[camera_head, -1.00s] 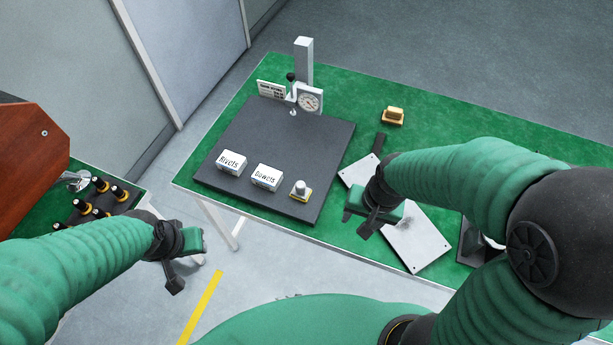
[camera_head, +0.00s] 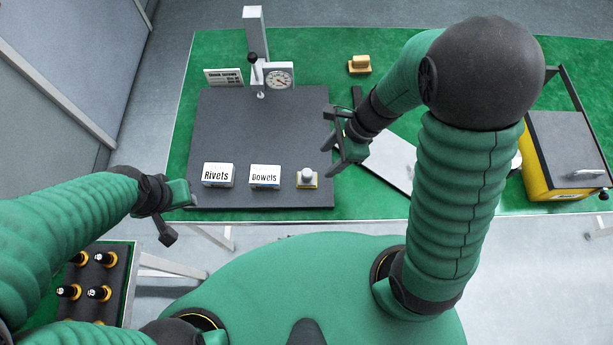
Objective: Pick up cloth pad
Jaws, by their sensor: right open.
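No piece is plainly recognisable as cloth. A small tan-yellow block (camera_head: 359,64) lies on the green table top near its back edge and may be the pad. A small yellow-edged piece with a pale knob (camera_head: 307,178) sits at the front right of the dark mat (camera_head: 262,130). My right gripper (camera_head: 332,142) is open and empty above the mat's right edge, in front of the tan-yellow block and apart from it. My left gripper (camera_head: 178,218) is open and empty, off the table's front left corner.
White boxes marked Rivets (camera_head: 218,175) and Dowels (camera_head: 265,177) stand on the mat. A dial gauge stand (camera_head: 278,78) rises at its back. A pale plate (camera_head: 390,165) lies under my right arm. A yellow-and-black case (camera_head: 565,150) stands at right.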

